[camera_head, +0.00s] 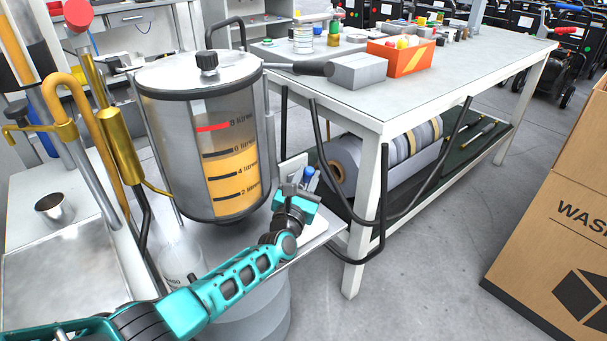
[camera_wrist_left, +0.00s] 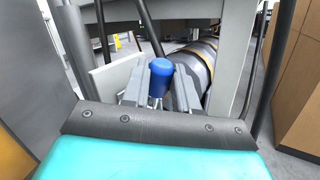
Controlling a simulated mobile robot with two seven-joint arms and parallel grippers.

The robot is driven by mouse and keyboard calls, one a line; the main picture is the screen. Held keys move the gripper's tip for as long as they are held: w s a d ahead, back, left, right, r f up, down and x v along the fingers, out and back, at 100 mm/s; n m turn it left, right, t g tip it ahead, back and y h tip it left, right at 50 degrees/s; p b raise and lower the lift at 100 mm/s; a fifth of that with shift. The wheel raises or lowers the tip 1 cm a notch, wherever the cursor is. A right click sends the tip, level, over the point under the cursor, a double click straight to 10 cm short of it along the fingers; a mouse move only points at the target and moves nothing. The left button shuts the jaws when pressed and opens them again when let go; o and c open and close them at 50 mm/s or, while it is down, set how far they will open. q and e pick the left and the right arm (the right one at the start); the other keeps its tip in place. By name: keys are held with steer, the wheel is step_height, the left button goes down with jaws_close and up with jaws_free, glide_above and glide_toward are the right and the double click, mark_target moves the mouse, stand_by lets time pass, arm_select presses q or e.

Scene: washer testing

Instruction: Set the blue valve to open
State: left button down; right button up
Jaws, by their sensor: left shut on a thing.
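The blue valve (camera_head: 309,172) shows as a small blue knob just right of the steel tank, near the tank's lower right side. In the left wrist view the blue valve (camera_wrist_left: 160,76) stands between the two grey fingers. My left gripper (camera_head: 300,189) reaches up to it from below and is shut on it; it also shows in the left wrist view (camera_wrist_left: 160,92). The lower part of the valve is hidden by the gripper. My right gripper is in neither view.
The steel tank (camera_head: 205,85) with an orange level gauge stands left of the gripper. A white table (camera_head: 430,85) with a hanging black hose (camera_head: 375,222) is close on the right. A cardboard box (camera_head: 560,210) stands far right, with clear floor between.

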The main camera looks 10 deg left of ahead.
arm_select(q)
steer(key=shift+s+d+f+m+t+h, duration=0.2)
steer(key=shift+m+t+h, duration=0.1)
steer(key=shift+m, duration=0.35)
steer(key=shift+s+d+f+m+t+h, duration=0.2)
steer(key=shift+m+h, duration=0.1)
steer(key=shift+m, duration=0.35)
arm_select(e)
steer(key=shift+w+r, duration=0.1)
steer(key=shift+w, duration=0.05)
arm_select(q)
steer(key=c, duration=1.1)
jaws_free()
steer(key=shift+o, duration=1.2)
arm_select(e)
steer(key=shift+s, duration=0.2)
arm_select(q)
steer(key=p+v, duration=0.3)
steer(key=v, duration=0.9)
steer(key=shift+d, duration=0.1)
steer(key=shift+s+f, duration=0.1)
steer(key=shift+s, duration=0.3)
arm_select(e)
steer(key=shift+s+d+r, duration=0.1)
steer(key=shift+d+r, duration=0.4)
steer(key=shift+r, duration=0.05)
